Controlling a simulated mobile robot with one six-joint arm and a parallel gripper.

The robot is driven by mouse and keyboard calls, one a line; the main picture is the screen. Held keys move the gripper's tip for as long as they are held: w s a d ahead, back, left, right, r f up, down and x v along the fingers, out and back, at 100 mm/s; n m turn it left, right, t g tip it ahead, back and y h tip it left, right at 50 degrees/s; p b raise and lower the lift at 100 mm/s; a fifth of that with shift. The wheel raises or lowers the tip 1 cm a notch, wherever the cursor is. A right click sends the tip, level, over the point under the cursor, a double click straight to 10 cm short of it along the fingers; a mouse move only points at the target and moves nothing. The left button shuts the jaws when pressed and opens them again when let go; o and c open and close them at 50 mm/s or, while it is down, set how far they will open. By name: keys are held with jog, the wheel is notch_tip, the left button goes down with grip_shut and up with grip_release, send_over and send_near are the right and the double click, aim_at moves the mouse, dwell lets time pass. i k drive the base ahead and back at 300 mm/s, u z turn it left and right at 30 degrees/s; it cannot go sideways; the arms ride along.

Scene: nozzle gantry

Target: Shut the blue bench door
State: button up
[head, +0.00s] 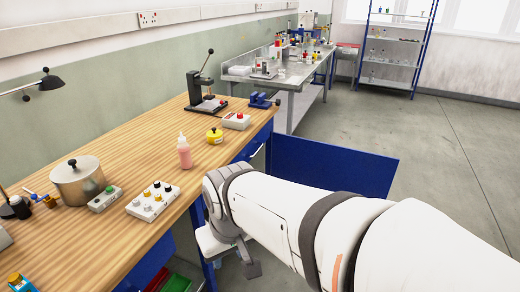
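The blue bench door (335,165) stands open, swung out from the front of the wooden-topped bench (110,125) into the floor space. Its lower part is hidden behind my white arm. My gripper (248,262) is at the bench's front edge, low and left of the door, apart from it in the picture. Only a grey part of the gripper shows below the wrist, so I cannot see whether it is open or shut.
On the bench stand a pink bottle (184,152), a steel pot (78,182), a button box (153,201) and a lever press (206,92). A grey bench (290,80) and a shelf rack (392,45) stand behind. Floor right of the door is clear.

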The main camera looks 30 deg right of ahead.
aim_at(327, 167)
jog(key=z, duration=2.55)
jog(key=i, duration=6.7)
jog(key=u, duration=1.35)
